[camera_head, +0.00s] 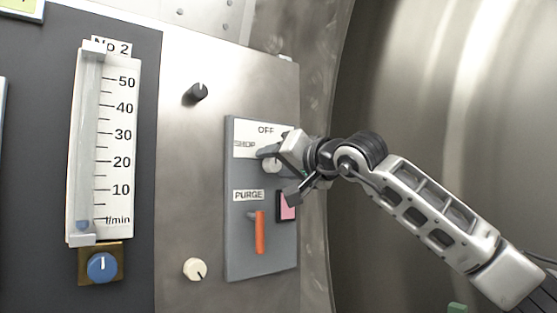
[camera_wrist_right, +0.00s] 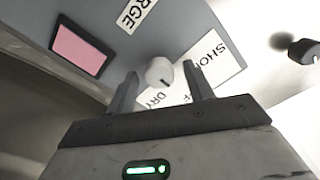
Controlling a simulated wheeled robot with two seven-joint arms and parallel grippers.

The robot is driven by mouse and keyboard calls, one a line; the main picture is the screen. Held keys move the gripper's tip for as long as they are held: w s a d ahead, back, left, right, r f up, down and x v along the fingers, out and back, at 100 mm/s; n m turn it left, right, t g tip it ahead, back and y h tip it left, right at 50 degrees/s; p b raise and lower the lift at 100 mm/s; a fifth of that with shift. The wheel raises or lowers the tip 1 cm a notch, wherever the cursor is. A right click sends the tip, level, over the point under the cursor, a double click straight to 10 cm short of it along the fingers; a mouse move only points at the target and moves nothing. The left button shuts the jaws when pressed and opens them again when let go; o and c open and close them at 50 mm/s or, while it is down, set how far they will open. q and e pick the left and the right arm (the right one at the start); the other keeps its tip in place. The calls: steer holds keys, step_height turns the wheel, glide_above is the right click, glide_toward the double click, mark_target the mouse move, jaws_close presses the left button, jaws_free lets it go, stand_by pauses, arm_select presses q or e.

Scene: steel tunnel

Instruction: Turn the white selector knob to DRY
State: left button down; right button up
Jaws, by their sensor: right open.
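The white selector knob (camera_head: 271,165) is on a grey panel (camera_head: 240,262), beside the SHOP label (camera_head: 244,149) and below the OFF label. It also shows in the right wrist view (camera_wrist_right: 158,71), near the DRY label (camera_wrist_right: 154,98), which a finger partly covers. My right gripper (camera_head: 277,176) is at the panel, open. In the wrist view its two fingers (camera_wrist_right: 161,84) stand apart, one on each side of the knob, with visible gaps. I cannot tell for sure which label the knob points to. My left gripper is not in view.
Below the knob are a PURGE label, a red lever (camera_head: 259,232) and a pink square (camera_head: 288,206) close to the right gripper. A black knob (camera_head: 196,93) and a cream knob (camera_head: 195,269) sit left of the panel. A flow meter (camera_head: 129,150) stands further left.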

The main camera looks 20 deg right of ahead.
steer(key=c, duration=1)
